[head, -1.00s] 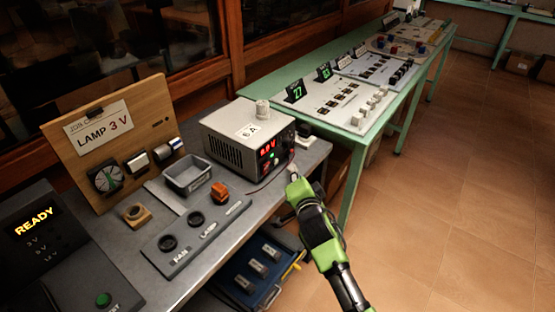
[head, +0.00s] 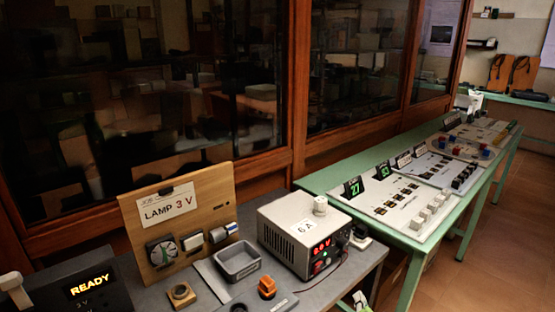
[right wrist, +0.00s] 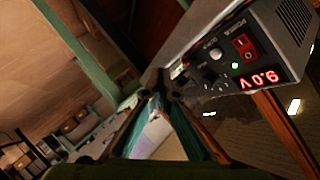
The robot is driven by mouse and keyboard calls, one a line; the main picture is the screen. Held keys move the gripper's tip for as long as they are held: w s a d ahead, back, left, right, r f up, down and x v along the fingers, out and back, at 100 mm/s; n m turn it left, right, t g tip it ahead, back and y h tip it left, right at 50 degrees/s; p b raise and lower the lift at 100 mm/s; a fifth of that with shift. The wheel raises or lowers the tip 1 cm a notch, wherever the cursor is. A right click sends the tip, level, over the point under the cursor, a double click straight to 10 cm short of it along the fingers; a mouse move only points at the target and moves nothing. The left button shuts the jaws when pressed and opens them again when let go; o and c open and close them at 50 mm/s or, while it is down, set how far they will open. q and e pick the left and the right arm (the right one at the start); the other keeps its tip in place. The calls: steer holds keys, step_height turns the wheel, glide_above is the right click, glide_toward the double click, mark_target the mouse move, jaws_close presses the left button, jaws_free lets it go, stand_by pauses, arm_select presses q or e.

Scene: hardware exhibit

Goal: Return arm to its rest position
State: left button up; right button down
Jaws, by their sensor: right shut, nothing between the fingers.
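My right gripper (head: 360,301) shows only as a green and dark piece at the bottom edge of the head view, beside the front right corner of the grey bench. The right wrist view shows its dark fingers (right wrist: 164,88) together and empty. They are near the front of the grey power supply (right wrist: 285,30), apart from it as far as I can tell. The power supply also stands on the bench in the head view (head: 285,236), with red lit digits. Most of my right arm is out of the head view. I do not see my left gripper.
The grey bench (head: 340,292) carries a wooden "LAMP 3 V" board (head: 218,187), a grey tray (head: 237,262), an orange connector (head: 267,287) and a "READY" box (head: 80,293). A green table (head: 325,182) with panels runs behind right. Floor (head: 507,235) is clear at right.

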steer(key=s+a+f+n+g+y, duration=0.1)
steer(key=s+f+n+g, duration=0.2)
steer(key=s, duration=0.8)
steer(key=s+a+f+n+g, duration=0.1)
steer(key=s+n+g, duration=0.4)
steer(key=s, duration=0.6)
steer(key=s+a+f+n+g+y, duration=0.1)
steer(key=s+a+f+n+g, duration=0.3)
steer(key=s, duration=0.7)
step_height(320, 180, down, 25)
steer(key=s+d+n, duration=0.1)
steer(key=s+d, duration=0.1)
steer(key=s+d+f, duration=0.3)
steer(key=s+f, duration=1.3)
steer(key=s, duration=0.1)
steer(key=shift+d+f+n+g, duration=0.15)
steer(key=shift+n+g, duration=0.15)
